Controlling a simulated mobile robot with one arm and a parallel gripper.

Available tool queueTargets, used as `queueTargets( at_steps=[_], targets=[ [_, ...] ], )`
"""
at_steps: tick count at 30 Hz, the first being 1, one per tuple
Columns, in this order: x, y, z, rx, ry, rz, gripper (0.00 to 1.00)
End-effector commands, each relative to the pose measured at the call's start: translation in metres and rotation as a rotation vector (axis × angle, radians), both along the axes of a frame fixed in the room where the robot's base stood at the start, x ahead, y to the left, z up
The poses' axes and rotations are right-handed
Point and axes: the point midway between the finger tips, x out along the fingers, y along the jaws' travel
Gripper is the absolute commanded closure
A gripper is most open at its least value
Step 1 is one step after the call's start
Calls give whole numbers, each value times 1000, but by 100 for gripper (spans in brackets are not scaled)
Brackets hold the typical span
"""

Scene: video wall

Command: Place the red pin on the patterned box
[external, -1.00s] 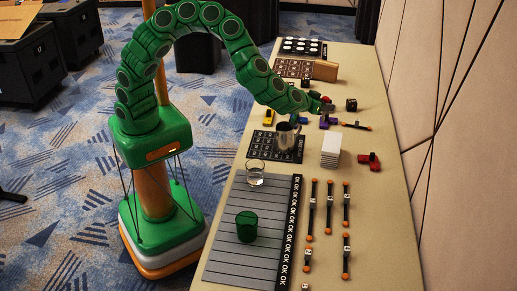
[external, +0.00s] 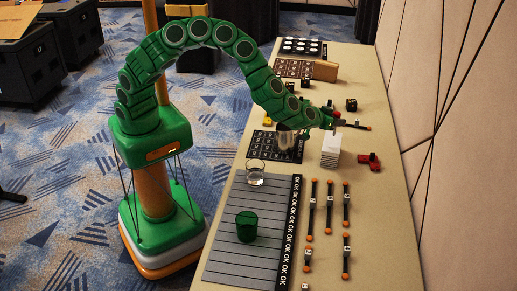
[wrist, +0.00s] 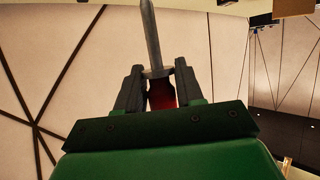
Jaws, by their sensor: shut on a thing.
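My gripper (external: 335,120) is above the table, just behind and above a white stacked block. In the wrist view my gripper (wrist: 160,82) is shut on the red pin (wrist: 162,93). The pin's red body sits between the two dark fingers, and its long grey metal shaft points up in that picture. In the external view the pin is too small to make out clearly. A small dark cube (external: 351,104) with faint markings stands behind my gripper. I cannot tell for sure whether it is the patterned box.
The white stack (external: 330,152) stands close below my gripper. A metal cup (external: 286,140), a clear glass (external: 255,174) and a green cup (external: 246,226) stand nearer. Red blocks (external: 370,160) lie right. Orange-ended rods (external: 329,208) lie at front right.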

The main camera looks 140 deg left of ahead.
Motion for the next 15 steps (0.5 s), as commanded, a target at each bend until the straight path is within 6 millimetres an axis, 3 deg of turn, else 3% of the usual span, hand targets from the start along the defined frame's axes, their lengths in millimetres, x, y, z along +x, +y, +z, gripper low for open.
queueTargets(
  at_steps=[6, 15],
  targets=[
    [0, -1, -25, -2, 2, -1, 95],
    [0, -1, -27, -2, 1, 0, 95]
  ],
)
